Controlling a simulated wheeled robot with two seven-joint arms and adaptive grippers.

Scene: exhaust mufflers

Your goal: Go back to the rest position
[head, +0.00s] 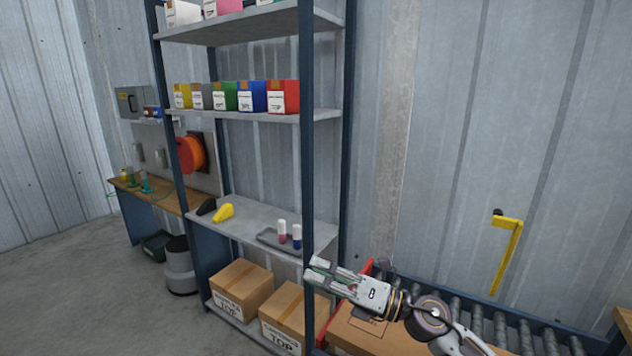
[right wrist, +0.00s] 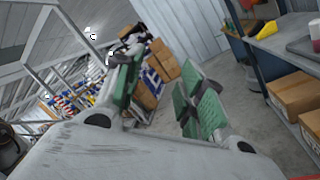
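My right gripper (head: 316,279) is in the lower middle of the head view, in front of the shelf rack's right post and above the roller conveyor. In the right wrist view its two green-padded fingers (right wrist: 160,100) stand apart with nothing between them, so it is open and empty. My left gripper does not show in either view.
A shelf rack (head: 308,180) holds coloured boxes, a grey tray (head: 270,239) with two small bottles, and a yellow object (head: 223,212). Cardboard boxes (head: 243,287) sit on its bottom shelf. A roller conveyor (head: 480,316) runs at the right. Floor at the left (head: 70,290) is clear.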

